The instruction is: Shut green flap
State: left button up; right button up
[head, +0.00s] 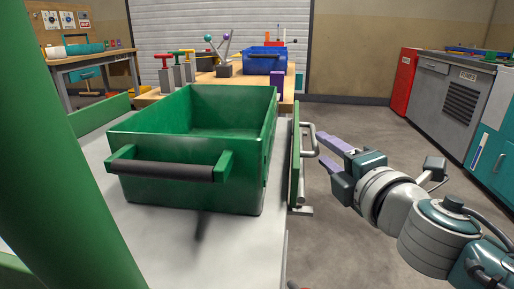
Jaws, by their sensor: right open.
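The green flap (295,160) shows nearly edge-on in the head view, standing upright just right of the green bin. It has a grey bar handle (311,126) on its right side. My right gripper (320,147) comes in from the right with its purple fingers open at the handle's outer bar. The fingertips overlap the bar in the picture; I cannot tell whether they touch it. My left gripper is not in view.
The green bin (190,190) with a dark front grip stands on a pale surface (160,245). A thick green post fills the left edge. A wooden bench (150,97) with levers and a blue crate (265,62) stands behind. Grey cabinets (450,95) stand right; open floor lies between.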

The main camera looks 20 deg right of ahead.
jog(key=shift+s+a+r, duration=0.1)
jog(key=shift+s+a, duration=0.1)
jog(key=shift+s, duration=0.95)
jog(key=shift+s+a+r, duration=0.1)
jog(key=shift+s+a, duration=0.1)
jog(key=shift+s, duration=0.9)
jog(key=s+d+r+m+g+h+p, duration=0.1)
jog(key=s+r+m+g+h+p, duration=0.1)
jog(key=s+r+m+p, duration=0.45)
jog(key=s+d+r+m+g+h+p, duration=0.1)
jog(key=d+r+m+g+p, duration=0.2)
jog(key=r+p, duration=0.75)
jog(key=s+a+r+m+g+y+p, duration=0.7)
jog(key=s+a+r+p, duration=0.8)
jog(key=p, duration=0.8)
notch_tip(320, 180, up, 34)
jog(key=d+g+h+p, duration=0.1)
jog(key=p, duration=3.3)
jog(key=shift+s+d+r+p, duration=0.25)
jog(key=shift+s+d+p, duration=0.05)
jog(key=shift+d+p, duration=0.1)
